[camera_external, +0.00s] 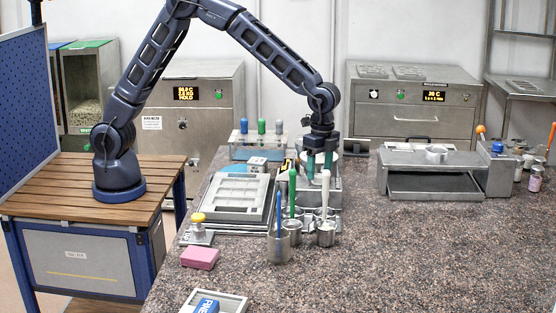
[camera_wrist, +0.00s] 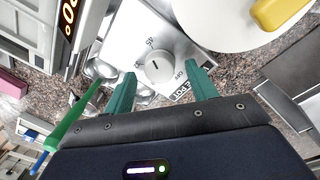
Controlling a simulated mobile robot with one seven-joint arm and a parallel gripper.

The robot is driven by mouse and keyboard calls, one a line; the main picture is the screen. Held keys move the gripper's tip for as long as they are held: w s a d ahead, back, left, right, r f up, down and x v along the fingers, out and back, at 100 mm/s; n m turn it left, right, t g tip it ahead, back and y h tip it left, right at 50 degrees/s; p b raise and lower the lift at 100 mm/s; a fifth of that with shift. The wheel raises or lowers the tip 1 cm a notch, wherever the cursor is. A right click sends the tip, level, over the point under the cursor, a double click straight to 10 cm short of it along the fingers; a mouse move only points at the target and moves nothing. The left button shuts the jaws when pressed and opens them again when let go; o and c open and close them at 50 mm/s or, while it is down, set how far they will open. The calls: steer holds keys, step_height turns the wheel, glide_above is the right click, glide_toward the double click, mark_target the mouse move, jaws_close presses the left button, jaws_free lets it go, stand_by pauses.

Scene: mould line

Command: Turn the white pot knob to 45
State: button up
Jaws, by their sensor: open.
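The white pot knob (camera_wrist: 158,68) is a round pale dial with a short pointer line, set on a light panel (camera_wrist: 143,28) with printed marks around it. A label ending in "POT" (camera_wrist: 190,88) sits beside it. My gripper (camera_wrist: 161,70) is open, and its two green fingers lie left and right of the knob in the wrist view. I cannot tell whether they touch it. In the external view my gripper (camera_external: 320,164) points down over the equipment at the counter's back, and the knob is hidden there.
A white round pot (camera_wrist: 225,20) with a yellow object (camera_wrist: 278,12) lies close to the right finger. Cups (camera_external: 326,235) with upright green, blue and white-handled tools stand in front of my gripper. The granite counter (camera_external: 420,260) is clear at the front right.

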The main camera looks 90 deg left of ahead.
mark_target(320, 174)
steer(key=shift+f, duration=0.65)
steer(key=shift+c, duration=0.5)
steer(key=c, duration=0.9)
steer(key=shift+n, duration=0.7)
steer(key=o, duration=1)
step_height(320, 174, up, 11)
steer(key=shift+a, duration=0.25)
